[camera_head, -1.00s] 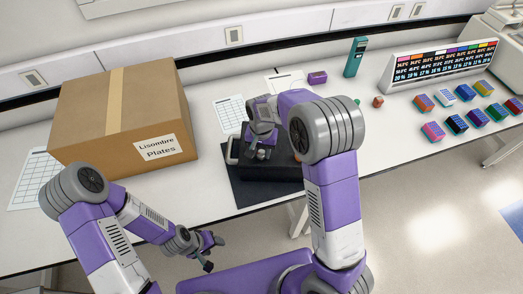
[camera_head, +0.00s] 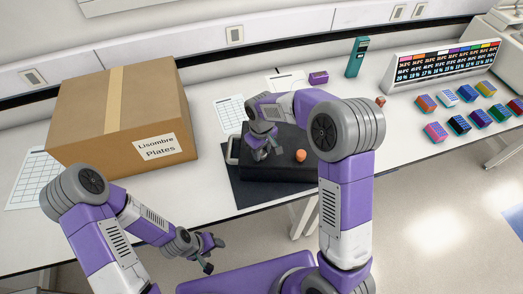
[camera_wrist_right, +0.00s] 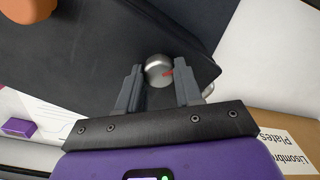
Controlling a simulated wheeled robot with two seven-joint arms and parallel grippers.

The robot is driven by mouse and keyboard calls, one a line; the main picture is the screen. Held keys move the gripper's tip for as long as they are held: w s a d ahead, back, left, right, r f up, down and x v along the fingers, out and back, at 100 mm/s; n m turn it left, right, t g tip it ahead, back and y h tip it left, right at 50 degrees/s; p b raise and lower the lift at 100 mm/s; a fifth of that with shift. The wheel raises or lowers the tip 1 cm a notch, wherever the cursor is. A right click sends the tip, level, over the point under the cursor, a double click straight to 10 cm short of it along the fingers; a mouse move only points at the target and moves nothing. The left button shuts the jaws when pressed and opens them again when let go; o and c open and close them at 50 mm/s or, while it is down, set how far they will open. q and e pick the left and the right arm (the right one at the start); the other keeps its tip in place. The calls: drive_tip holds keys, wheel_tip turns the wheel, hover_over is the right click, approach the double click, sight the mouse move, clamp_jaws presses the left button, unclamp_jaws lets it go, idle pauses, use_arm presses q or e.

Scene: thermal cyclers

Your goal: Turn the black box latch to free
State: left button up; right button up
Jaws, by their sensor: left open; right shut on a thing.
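The black box (camera_head: 285,172) lies on a dark mat on the bench. My right gripper (camera_head: 261,153) is over the left part of the box. In the right wrist view its fingers (camera_wrist_right: 160,76) are on both sides of the knob, shut on it. An orange knob (camera_head: 300,155) stands on the box to the right of my right gripper. My left gripper (camera_head: 214,256) is open and empty, in front of the bench edge, apart from the box.
A large cardboard box (camera_head: 125,110) stands to the left on the bench. Several coloured racks (camera_head: 459,124) and a display panel (camera_head: 445,65) are at the right. A small purple box (camera_head: 318,78) and a teal device (camera_head: 356,57) stand behind the black box.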

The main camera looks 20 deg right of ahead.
drive_tip(key=n, duration=0.6)
drive_tip(key=shift+n, duration=0.3)
idle(0.4)
drive_tip(key=o, duration=1)
drive_tip(key=shift+s, duration=0.1)
drive_tip(key=shift+o, duration=0.2)
drive_tip(key=shift+a, duration=0.1)
wheel_tip(320, 180, up, 8)
drive_tip(key=shift+f, duration=0.2)
